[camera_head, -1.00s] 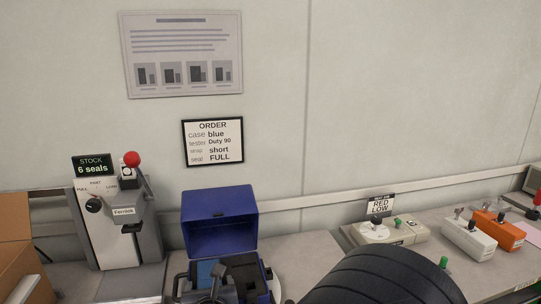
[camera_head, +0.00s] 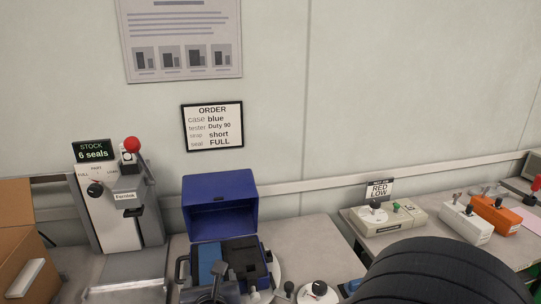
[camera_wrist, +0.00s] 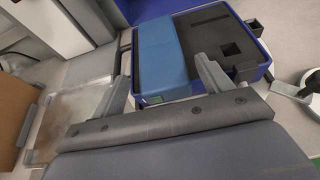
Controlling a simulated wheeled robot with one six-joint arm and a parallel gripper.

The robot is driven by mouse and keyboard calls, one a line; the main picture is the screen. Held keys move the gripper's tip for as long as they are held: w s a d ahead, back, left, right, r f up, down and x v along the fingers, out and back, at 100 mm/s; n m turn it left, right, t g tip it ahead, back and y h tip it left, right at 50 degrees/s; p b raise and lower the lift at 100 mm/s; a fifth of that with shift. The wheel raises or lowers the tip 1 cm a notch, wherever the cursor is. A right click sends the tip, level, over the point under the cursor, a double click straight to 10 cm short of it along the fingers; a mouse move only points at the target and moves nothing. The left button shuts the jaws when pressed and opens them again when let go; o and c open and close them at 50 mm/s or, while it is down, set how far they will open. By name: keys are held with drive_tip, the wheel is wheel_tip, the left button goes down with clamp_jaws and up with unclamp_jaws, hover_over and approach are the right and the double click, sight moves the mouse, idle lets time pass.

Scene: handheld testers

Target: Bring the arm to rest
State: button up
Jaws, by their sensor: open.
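My gripper (camera_wrist: 165,85) is open in the wrist view, its two fingers apart in front of the blue case. In the head view part of my gripper (camera_head: 216,285) shows at the front of the case. The blue case (camera_head: 221,218) stands with its lid up and dark foam inside. A blue block-shaped tester (camera_wrist: 158,50) lies in the left part of the foam; it also shows in the head view (camera_head: 208,262). The foam beside it has an empty cut-out. I cannot see clear contact between the fingers and the tester. My dark arm covers the lower right of the head view.
A seal press (camera_head: 118,215) with a red knob stands left of the case. A cardboard box (camera_head: 18,245) is at the far left. Several testers, among them a white one (camera_head: 466,222) and an orange one (camera_head: 497,213), stand at right. An order sign (camera_head: 212,126) hangs above.

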sight(211, 267)
drive_tip(key=x, duration=0.5)
drive_tip(key=shift+w+d+r, duration=0.15)
drive_tip(key=shift+r, duration=0.05)
drive_tip(key=shift+w+f+b, duration=0.15)
drive_tip(key=shift+f+b, duration=0.05)
drive_tip(key=shift+b, duration=0.35)
wheel_tip(211, 267, up, 11)
drive_tip(key=p, duration=0.5)
drive_tip(key=shift+f, duration=0.1)
wheel_tip(211, 267, down, 10)
drive_tip(key=b, duration=0.4)
drive_tip(key=shift+s+f, duration=0.2)
drive_tip(key=shift+s, duration=0.15)
drive_tip(key=s+d+r, duration=0.1)
drive_tip(key=s, duration=0.4)
drive_tip(key=s+d+r+n+p, duration=0.1)
drive_tip(key=s+d+r, duration=0.1)
drive_tip(key=s, duration=0.3)
drive_tip(key=shift+s+r+g, duration=0.3)
drive_tip(key=shift+s+r, duration=0.05)
drive_tip(key=shift+d, duration=0.1)
